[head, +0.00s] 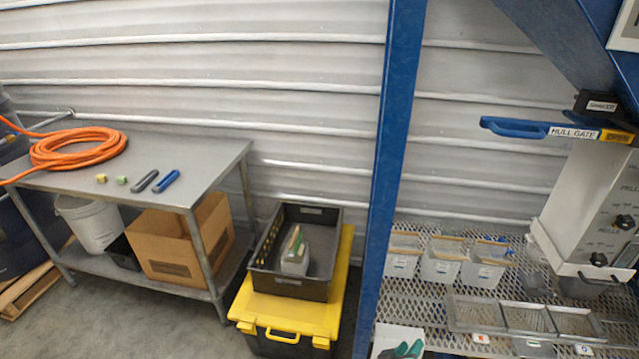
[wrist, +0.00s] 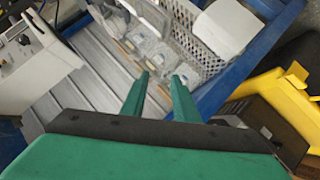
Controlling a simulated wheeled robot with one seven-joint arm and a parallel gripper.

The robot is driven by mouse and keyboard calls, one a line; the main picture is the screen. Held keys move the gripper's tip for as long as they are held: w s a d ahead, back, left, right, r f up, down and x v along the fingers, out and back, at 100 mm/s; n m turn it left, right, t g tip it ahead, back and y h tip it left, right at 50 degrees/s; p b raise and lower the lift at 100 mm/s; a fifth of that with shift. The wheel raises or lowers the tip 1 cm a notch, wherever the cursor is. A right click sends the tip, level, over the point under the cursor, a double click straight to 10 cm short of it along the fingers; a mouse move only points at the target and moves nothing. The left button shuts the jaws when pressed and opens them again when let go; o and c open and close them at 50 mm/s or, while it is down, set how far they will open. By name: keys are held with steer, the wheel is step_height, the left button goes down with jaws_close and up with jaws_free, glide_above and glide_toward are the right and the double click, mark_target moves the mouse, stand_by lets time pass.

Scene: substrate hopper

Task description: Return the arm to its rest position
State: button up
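My gripper (wrist: 163,80) shows in the wrist view. Its two green fingers stand apart with nothing between them, so it is open and empty. The fingers point toward the mesh shelf and its small bins, above or in front of them; I cannot tell the exact distance. The rest of my arm is not clearly seen in the head view. A green and dark shape (head: 402,350) at the bottom edge of the head view is cut off, and I cannot tell whether it is my gripper.
A blue post (head: 385,170) stands beside the mesh shelf (head: 405,295) with white bins (head: 440,266) and a divided tray (head: 525,320). The hull gate handle (head: 520,128) juts out above. A dark crate (head: 290,284) sits on a yellow-lidded box (head: 270,312). A metal table (head: 205,150) stands left.

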steer(key=s+a+f+n+t+y, duration=0.1)
steer(key=s+a+y, duration=0.1)
steer(key=s+a, duration=0.45)
steer(key=s+a+n+t+y, duration=0.1)
steer(key=s+a+t+y, duration=0.15)
steer(key=s, duration=0.65)
steer(key=s+a+f+n+t+y, duration=0.1)
steer(key=s+a+y, duration=0.1)
steer(key=s+a, duration=0.45)
steer(key=s+a+r+m+y, duration=0.1)
steer(key=s+a+r+m, duration=0.1)
steer(key=s+a+r, duration=0.2)
steer(key=s+a+r+m+t, duration=0.1)
steer(key=s+a+r, duration=0.3)
steer(key=s, duration=0.5)
steer(key=shift+s+a+r+m+y, duration=0.25)
steer(key=shift+s+r+m+y, duration=0.15)
steer(key=shift+r+m, duration=0.1)
